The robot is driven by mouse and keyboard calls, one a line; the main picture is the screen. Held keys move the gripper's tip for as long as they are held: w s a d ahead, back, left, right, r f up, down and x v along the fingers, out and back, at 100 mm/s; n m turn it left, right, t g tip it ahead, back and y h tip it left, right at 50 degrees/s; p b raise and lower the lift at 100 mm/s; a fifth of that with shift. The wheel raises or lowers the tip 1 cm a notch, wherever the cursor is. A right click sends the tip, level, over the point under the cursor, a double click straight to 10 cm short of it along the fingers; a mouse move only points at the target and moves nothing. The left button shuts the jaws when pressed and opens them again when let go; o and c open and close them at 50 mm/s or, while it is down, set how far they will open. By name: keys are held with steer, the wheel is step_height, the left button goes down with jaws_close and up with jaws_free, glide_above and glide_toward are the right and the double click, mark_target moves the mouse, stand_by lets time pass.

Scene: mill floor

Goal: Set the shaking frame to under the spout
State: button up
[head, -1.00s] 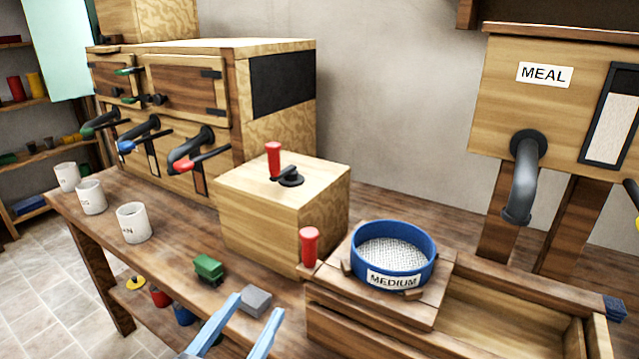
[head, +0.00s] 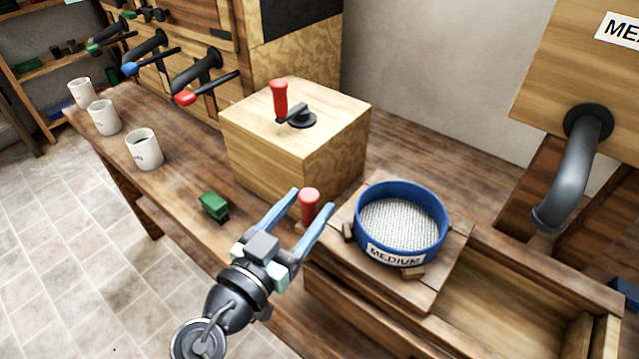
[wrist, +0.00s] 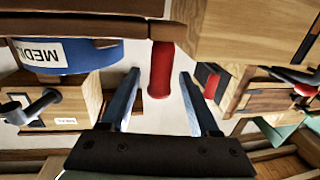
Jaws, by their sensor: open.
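The shaking frame (head: 432,293) is a wooden board holding a blue-rimmed sieve (head: 445,222) labelled MEDIUM, at the left end of a long wooden trough. A red upright handle (head: 309,204) stands at the frame's left side; it also shows in the wrist view (wrist: 160,70). The grey spout (head: 573,180) hangs from the meal bin at the right, and the frame sits left of it. My gripper (head: 309,208) is open, with its blue fingers at either side of the red handle in the picture. I cannot tell whether they touch it.
A wooden box (head: 290,135) with a red-knobbed crank stands behind my gripper. A green block (head: 214,206) and several white cups (head: 144,150) are on the bench to the left. The trough (head: 500,295) right of the frame is open and empty in view.

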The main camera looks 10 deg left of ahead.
steer(key=shift+x, duration=2.3)
steer(key=shift+c, duration=0.2)
jaws_close()
